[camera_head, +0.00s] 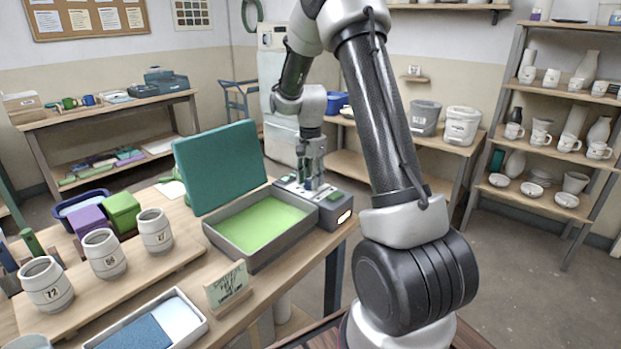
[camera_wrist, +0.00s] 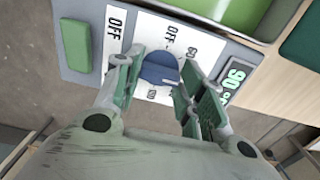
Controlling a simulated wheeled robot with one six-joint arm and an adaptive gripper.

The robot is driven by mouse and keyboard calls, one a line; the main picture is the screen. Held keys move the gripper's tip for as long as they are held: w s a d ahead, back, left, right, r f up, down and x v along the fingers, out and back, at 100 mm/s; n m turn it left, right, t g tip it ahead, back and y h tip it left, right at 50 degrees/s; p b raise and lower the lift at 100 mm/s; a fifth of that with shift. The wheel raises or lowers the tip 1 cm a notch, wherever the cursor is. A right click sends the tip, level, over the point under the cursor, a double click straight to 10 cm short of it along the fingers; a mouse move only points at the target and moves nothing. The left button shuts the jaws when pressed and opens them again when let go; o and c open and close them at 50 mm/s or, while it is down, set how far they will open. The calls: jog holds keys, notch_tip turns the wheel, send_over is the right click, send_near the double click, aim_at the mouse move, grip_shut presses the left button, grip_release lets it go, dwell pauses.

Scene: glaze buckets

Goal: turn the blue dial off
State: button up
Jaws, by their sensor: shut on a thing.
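The blue dial (camera_wrist: 160,69) sits on a white panel with OFF and other printed marks, in the middle of the wrist view. My gripper (camera_wrist: 158,78) has its green-padded fingers on either side of the dial and is shut on it. In the head view my gripper (camera_head: 311,180) points down onto the grey control box (camera_head: 337,206) at the right end of the tray. The dial is hidden by the fingers there. The dial's pointer direction is not clear.
A green button (camera_wrist: 76,45) and a lit green display (camera_wrist: 236,76) flank the dial. A grey tray with green liquid (camera_head: 257,224) adjoins the box, with its teal lid (camera_head: 220,165) raised behind. Numbered cups (camera_head: 104,253) stand on the left.

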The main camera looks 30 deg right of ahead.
jog(key=n, duration=1.4)
jog(key=shift+n, duration=1.9)
jog(key=o, duration=1)
